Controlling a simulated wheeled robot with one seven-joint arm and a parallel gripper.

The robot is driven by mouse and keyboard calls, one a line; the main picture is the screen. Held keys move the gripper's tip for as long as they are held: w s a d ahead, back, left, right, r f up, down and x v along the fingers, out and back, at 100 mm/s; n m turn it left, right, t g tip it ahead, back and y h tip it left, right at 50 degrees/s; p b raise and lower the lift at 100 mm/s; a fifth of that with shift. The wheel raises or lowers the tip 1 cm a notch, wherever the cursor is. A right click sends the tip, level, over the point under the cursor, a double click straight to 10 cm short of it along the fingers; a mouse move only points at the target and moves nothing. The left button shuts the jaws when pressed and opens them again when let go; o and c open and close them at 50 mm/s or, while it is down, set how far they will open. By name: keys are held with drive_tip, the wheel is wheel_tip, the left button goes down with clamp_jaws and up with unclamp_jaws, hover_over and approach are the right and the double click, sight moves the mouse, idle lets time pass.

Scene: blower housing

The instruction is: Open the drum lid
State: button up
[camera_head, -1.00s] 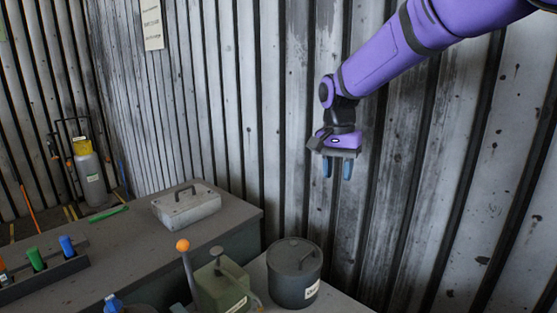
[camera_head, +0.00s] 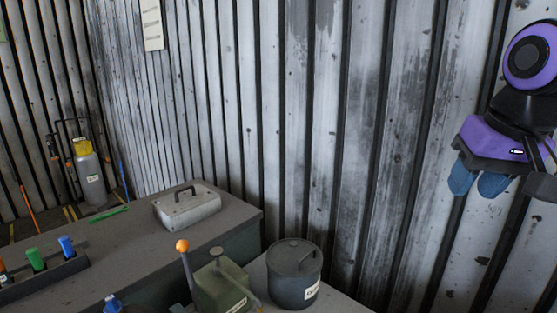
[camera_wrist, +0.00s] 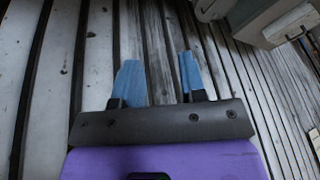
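The drum (camera_head: 293,291) is a dark grey cylinder with a pale label, standing on the grey bench at the bottom middle of the head view. Its round lid (camera_head: 288,249) has a dark handle on top and sits closed on the drum. My gripper (camera_head: 479,184) is at the right of the head view, in front of the wall, well right of the drum and higher in the picture. In the wrist view my gripper (camera_wrist: 161,78) has its two blue fingers apart with nothing between them. The drum is not clearly identifiable in the wrist view.
A green box (camera_head: 220,287) and an orange-knobbed lever (camera_head: 184,262) stand just left of the drum. A light grey handled case (camera_head: 187,207) lies on the bench (camera_head: 130,245) further back. A corrugated metal wall (camera_head: 390,130) rises behind. The air above the drum is clear.

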drive_tip(key=s+d+f+n+t, duration=0.1)
drive_tip(key=s+d+f, duration=0.1)
drive_tip(key=s, duration=0.6)
drive_tip(key=m+g+y, duration=0.1)
drive_tip(key=m+g, duration=0.2)
drive_tip(key=m, duration=0.5)
hover_over(307, 255)
drive_tip(key=s+d, duration=0.2)
wheel_tip(307, 255, down, 29)
drive_tip(key=f, duration=0.3)
drive_tip(key=w+a+f, duration=0.1)
drive_tip(key=f, duration=0.3)
drive_tip(key=w+f, duration=0.1)
drive_tip(key=f, duration=0.2)
drive_tip(key=shift+a+f, duration=0.35)
drive_tip(key=shift+c, duration=0.2)
clamp_jaws()
